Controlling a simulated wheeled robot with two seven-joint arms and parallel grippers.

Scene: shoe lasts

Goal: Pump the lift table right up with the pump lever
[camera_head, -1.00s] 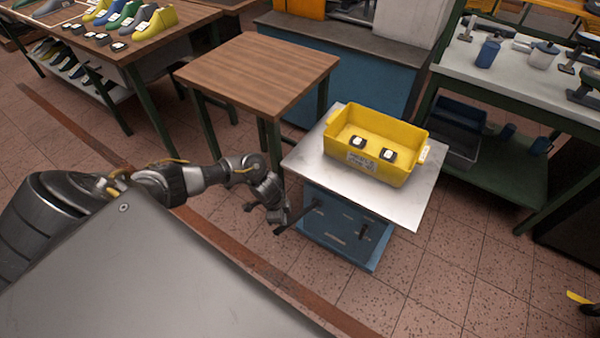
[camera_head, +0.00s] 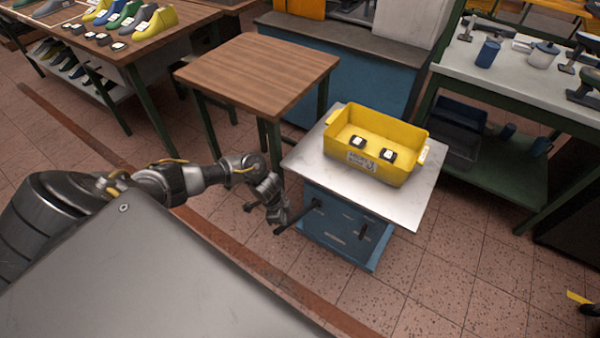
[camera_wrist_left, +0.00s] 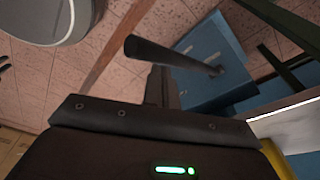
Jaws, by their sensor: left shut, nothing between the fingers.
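The lift table has a flat silver top (camera_head: 308,156) on a blue cabinet base (camera_head: 345,245) and stands right of centre in the head view. The pump lever (camera_head: 297,221) is a dark rod sticking out from the base towards the left. In the left wrist view the lever (camera_wrist_left: 172,57) runs from the blue base (camera_wrist_left: 215,50) across the fingers. My left gripper (camera_head: 274,205) is at the lever, shut with nothing between its fingers. The fingers (camera_wrist_left: 160,86) look close to the rod's underside in the wrist view; whether they touch cannot be told. My right gripper is not in view.
A yellow bin (camera_head: 412,172) with two small dark blocks stands on the lift top. A wooden table (camera_head: 258,70) is close behind left. A workbench (camera_head: 500,85) stands at right, and a table with shoe lasts (camera_head: 140,45) at back left. Floor in front is clear.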

